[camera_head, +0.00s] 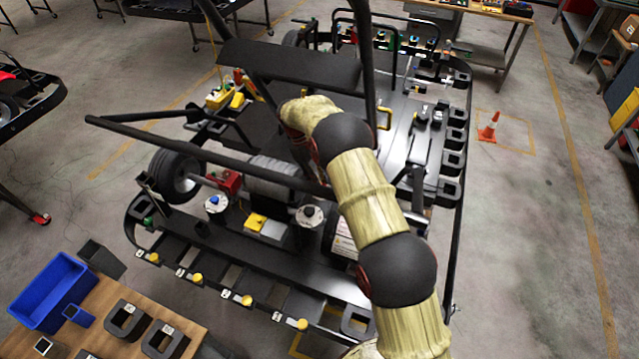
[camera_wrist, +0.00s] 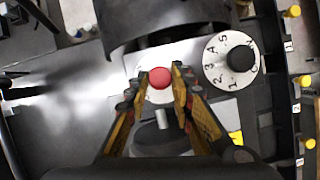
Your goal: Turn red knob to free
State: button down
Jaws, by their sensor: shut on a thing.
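The red knob (camera_wrist: 160,77) shows in the wrist view as a round red cap on a pale plate, with a grey stem or lever below it. My gripper (camera_wrist: 162,90) has its two yellow-and-black fingers on either side of the knob, shut on it. The fingertips hide the knob's sides, and I see no label saying free. In the head view my arm and dark frame bars hide the gripper and the knob.
A white dial (camera_wrist: 230,62) with a dark centre and printed characters is just right of the gripper. A large black cylinder (camera_wrist: 145,22) lies close above. In the head view, a black seat-like panel (camera_head: 290,65) and a long bar (camera_head: 210,155) surround my arm.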

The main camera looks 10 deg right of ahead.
jog(key=shift+w, duration=0.1)
dwell(0.4)
jog(key=c, duration=1.5)
grip_release()
jog(key=shift+c, duration=0.2)
